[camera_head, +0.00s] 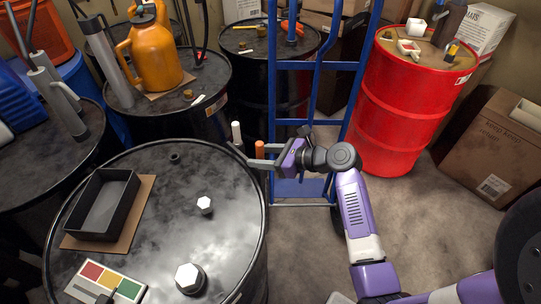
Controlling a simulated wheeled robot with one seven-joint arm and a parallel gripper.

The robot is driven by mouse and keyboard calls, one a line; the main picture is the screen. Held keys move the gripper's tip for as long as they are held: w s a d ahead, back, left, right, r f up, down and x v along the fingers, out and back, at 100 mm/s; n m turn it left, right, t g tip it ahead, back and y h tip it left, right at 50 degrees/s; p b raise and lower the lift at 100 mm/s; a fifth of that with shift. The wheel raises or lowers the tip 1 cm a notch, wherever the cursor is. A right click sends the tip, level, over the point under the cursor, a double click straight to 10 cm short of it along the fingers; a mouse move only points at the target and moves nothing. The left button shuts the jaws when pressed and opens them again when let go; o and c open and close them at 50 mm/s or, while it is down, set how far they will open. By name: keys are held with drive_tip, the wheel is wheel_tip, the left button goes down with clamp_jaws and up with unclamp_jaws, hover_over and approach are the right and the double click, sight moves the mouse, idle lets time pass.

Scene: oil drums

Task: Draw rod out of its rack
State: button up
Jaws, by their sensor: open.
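My gripper (243,154) is open beside the right rim of the near black drum (170,235), with its fingers pointing left. A short orange rod (260,149) stands upright right by the fingers. I cannot tell whether it is between them or behind them. A short pale rod (236,132) stands upright just beyond the fingertips, close to the drum's rim. The lower ends of both rods are hidden by the gripper. I cannot make out a rack around either rod.
The near drum holds a black tray (104,204) on cardboard, two white hex-headed pieces (189,277) and a coloured panel (105,282). A blue hand truck (273,75) stands behind my gripper. A red drum (402,105) and cardboard box (495,148) are right. Floor between is clear.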

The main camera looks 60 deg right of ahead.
drive_tip(key=shift+x, duration=1.65)
clamp_jaws()
